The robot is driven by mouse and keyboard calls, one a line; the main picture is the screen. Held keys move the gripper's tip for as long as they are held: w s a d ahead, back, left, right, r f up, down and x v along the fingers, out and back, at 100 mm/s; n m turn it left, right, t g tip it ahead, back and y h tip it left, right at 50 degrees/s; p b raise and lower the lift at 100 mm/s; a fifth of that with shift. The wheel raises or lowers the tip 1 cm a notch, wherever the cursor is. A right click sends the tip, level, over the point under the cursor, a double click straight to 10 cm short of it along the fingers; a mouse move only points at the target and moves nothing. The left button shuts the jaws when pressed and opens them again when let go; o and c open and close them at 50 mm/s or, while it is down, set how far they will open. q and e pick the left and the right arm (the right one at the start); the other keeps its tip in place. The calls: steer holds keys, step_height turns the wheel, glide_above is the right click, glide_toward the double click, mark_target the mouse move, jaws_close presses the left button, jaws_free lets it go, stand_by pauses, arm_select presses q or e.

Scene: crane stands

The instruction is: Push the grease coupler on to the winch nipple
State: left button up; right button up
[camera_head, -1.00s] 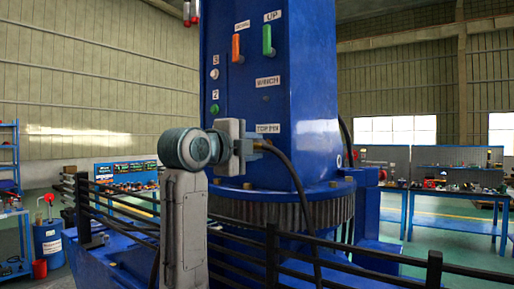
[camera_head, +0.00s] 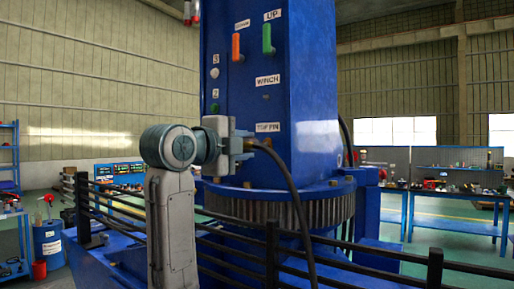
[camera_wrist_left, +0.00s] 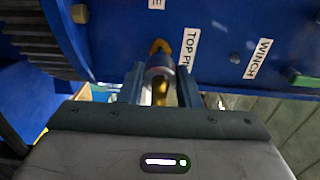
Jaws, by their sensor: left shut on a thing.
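My left gripper (camera_head: 244,146) is shut on the grease coupler, with a black hose (camera_head: 285,178) trailing from it, in front of the blue column (camera_head: 300,110). In the left wrist view the silver coupler (camera_wrist_left: 158,70) sits between the two fingers. The WINCH label (camera_head: 268,80) is higher up the column. A small dark winch nipple (camera_wrist_left: 234,59) shows beside that label in the left wrist view, apart from the coupler. My right gripper is not in view.
An orange lever (camera_head: 236,47) and a green lever (camera_head: 267,39) stick out above the WINCH label. Black railings (camera_head: 330,270) run in front of the column's ribbed base. Blue workbenches (camera_head: 455,195) stand far back at the right.

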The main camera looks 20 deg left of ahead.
arm_select(q)
steer(key=shift+s+a, duration=0.15)
steer(key=shift+s, duration=0.35)
steer(key=shift+r, duration=0.15)
